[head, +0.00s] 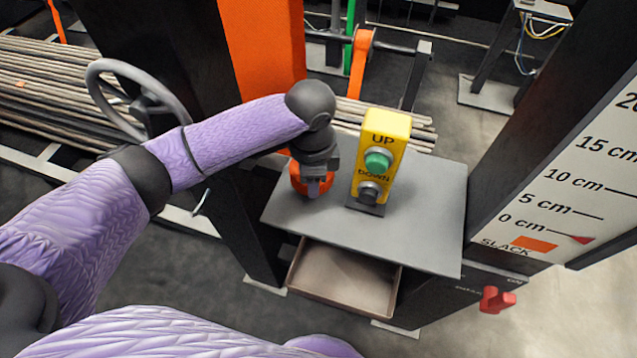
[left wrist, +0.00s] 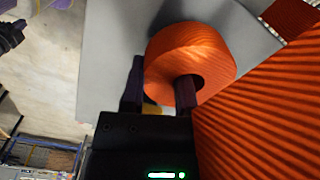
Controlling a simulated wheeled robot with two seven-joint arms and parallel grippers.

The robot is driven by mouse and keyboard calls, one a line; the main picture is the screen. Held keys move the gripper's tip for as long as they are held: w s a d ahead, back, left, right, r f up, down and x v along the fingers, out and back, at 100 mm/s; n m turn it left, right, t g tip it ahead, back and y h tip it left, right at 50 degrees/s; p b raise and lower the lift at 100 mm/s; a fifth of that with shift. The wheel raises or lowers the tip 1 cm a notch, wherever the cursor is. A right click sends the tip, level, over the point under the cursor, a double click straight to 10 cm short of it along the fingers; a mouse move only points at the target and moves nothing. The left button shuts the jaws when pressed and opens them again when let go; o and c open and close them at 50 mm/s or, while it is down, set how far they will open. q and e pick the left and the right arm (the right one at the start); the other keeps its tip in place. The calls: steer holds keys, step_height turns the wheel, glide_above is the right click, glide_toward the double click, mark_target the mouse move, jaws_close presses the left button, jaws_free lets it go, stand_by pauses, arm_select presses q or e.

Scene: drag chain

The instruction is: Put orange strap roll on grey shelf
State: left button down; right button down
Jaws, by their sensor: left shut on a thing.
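The orange strap roll (left wrist: 200,50) is a ribbed ring in the left wrist view, with one finger of my left gripper (left wrist: 160,92) in its hole and the other outside it. My left gripper (head: 314,190) is shut on the roll's wall. In the head view the roll (head: 300,180) shows partly behind the gripper, at the left side of the grey shelf (head: 430,215). I cannot tell whether the roll touches the shelf. My right gripper is not in view.
A yellow box (head: 392,122) with UP and DOWN buttons stands on the shelf, just right of my left gripper. An open drawer (head: 343,280) is below the shelf. An orange column (head: 262,55) rises behind it. The shelf's right part is clear.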

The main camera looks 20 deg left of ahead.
arm_select(q)
step_height(320, 180, down, 2)
steer(key=shift+f, duration=0.1)
steer(key=shift+r, duration=0.2)
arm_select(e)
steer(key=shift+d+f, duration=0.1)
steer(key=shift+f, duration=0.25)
arm_select(q)
steer(key=shift+c, duration=1.8)
jaws_free()
steer(key=shift+f, duration=0.1)
step_height(320, 180, up, 12)
steer(key=p, duration=0.4)
steer(key=shift+p, duration=0.3)
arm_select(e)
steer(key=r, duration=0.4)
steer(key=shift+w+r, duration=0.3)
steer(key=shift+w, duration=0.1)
